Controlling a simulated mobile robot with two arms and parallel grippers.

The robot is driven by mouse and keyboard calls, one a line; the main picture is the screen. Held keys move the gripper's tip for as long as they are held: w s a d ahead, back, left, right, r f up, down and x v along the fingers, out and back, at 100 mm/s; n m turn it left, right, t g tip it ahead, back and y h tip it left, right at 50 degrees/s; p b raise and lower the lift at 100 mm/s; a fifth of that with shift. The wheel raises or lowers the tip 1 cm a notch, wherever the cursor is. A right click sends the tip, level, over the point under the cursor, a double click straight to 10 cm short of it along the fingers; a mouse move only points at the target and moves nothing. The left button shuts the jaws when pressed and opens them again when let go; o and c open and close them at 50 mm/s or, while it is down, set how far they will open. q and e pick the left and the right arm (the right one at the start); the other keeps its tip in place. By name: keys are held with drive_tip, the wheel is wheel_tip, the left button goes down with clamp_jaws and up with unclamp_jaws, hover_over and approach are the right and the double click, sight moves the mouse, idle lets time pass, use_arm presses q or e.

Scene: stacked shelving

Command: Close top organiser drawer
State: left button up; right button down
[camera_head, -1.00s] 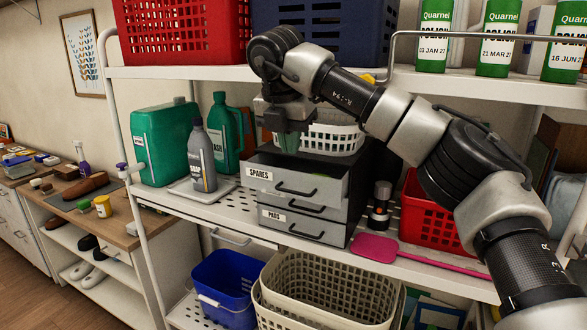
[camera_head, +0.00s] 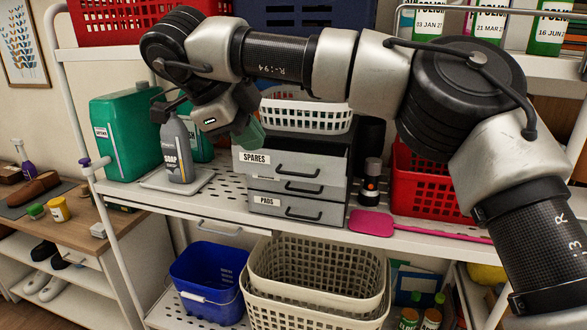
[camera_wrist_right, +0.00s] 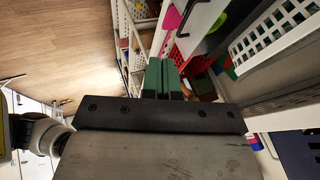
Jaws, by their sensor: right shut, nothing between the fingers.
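The grey organiser with black sides stands on the middle shelf in the head view. Its top drawer (camera_head: 322,170), labelled SPARES, stands out in front of the drawers below and overlaps the middle drawer (camera_head: 325,193). The bottom drawer (camera_head: 285,211) is labelled PADS and looks flush. The top drawer's inside is mostly hidden from this angle. My right gripper (camera_head: 250,136) is shut and empty, with green fingertips at the organiser's upper left corner; I cannot tell whether they touch it. The fingertips also show in the wrist view (camera_wrist_right: 163,78). My left gripper is not in view.
A white basket (camera_head: 310,118) sits on the organiser. A grey soap bottle (camera_head: 178,155) and a green jug (camera_head: 122,138) stand left. A dark bottle (camera_head: 371,182), a red basket (camera_head: 430,200) and a pink paddle (camera_head: 371,222) are right. The upper shelf is above my arm.

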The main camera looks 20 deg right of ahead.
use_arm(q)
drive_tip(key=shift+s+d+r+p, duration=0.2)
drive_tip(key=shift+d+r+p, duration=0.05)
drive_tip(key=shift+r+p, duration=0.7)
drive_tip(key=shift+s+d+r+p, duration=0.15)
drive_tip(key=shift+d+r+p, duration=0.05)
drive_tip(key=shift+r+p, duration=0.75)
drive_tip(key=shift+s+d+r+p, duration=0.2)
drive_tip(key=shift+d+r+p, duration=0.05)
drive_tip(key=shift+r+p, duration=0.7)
use_arm(e)
drive_tip(key=shift+n, duration=0.3)
drive_tip(key=shift+w+d+f, duration=0.75)
drive_tip(key=shift+d+f, duration=0.55)
drive_tip(key=shift+f, duration=0.25)
drive_tip(key=shift+w+d+f, duration=0.8)
drive_tip(key=shift+d+f, duration=0.45)
drive_tip(key=shift+f, duration=0.25)
drive_tip(key=shift+w+d+f, duration=0.75)
drive_tip(key=shift+d+f, duration=0.55)
drive_tip(key=shift+f, duration=0.25)
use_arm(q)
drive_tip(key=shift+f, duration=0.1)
